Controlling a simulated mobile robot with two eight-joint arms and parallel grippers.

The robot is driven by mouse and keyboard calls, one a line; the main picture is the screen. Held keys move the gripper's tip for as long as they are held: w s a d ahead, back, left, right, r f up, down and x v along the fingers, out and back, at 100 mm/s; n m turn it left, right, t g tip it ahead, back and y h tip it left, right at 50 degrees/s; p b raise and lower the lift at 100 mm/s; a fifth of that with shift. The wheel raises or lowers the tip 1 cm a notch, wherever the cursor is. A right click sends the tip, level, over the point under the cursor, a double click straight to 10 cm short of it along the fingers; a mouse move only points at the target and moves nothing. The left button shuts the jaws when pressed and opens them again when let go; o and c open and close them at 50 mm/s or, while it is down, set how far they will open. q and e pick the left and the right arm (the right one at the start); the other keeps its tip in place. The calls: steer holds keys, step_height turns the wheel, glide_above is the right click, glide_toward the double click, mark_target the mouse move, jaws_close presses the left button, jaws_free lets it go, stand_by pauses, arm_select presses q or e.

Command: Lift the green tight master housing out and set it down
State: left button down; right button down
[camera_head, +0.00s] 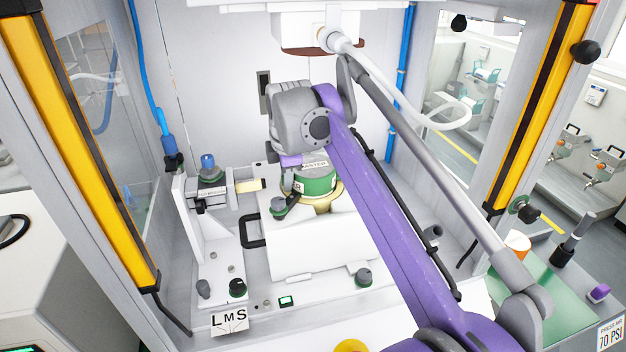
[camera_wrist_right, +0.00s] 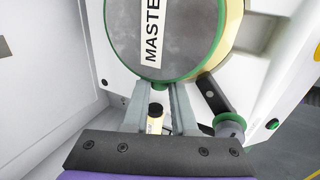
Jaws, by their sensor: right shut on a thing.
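The green master housing (camera_head: 320,185) is a round part with a green band and a grey top with a "MASTER" label. In the head view it stands upright at the cream ring (camera_head: 325,205) of the white fixture. In the right wrist view its labelled top (camera_wrist_right: 178,40) fills the upper middle, with part of the cream ring showing at its right. My right gripper (camera_wrist_right: 160,88) is shut on the housing, its two grey fingers reaching the near green rim. In the head view my wrist hides most of the fingers. My left gripper is not in view.
A clamp (camera_head: 285,207) with a dark arm and grey-green knob stands close beside the housing. A bracket with a blue-topped knob (camera_head: 208,163) is at left. The press head (camera_head: 305,30) hangs above. Yellow posts flank the opening. A green mat (camera_head: 545,305) lies at right.

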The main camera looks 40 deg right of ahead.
stand_by(0.3)
steer(key=shift+w+d+r, duration=0.1)
steer(key=shift+w+r, duration=0.1)
steer(key=shift+r, duration=0.45)
steer(key=shift+s, duration=0.1)
steer(key=shift+s+a+t+h, duration=0.3)
steer(key=shift+s+t+h, duration=0.15)
steer(key=shift+t, duration=0.25)
steer(key=shift+s+a+f+t+h, duration=0.2)
steer(key=shift+s+t+h, duration=0.15)
steer(key=shift+t, duration=0.35)
step_height(320, 180, up, 7)
steer(key=s, duration=0.2)
steer(key=s+a+g, duration=0.1)
steer(key=s+a, duration=0.4)
steer(key=s, duration=0.4)
steer(key=s+a+r+g+y+p, duration=0.1)
steer(key=s+a+g, duration=0.1)
steer(key=s+a, duration=0.4)
steer(key=shift+s+y, duration=0.3)
steer(key=shift+s, duration=1.25)
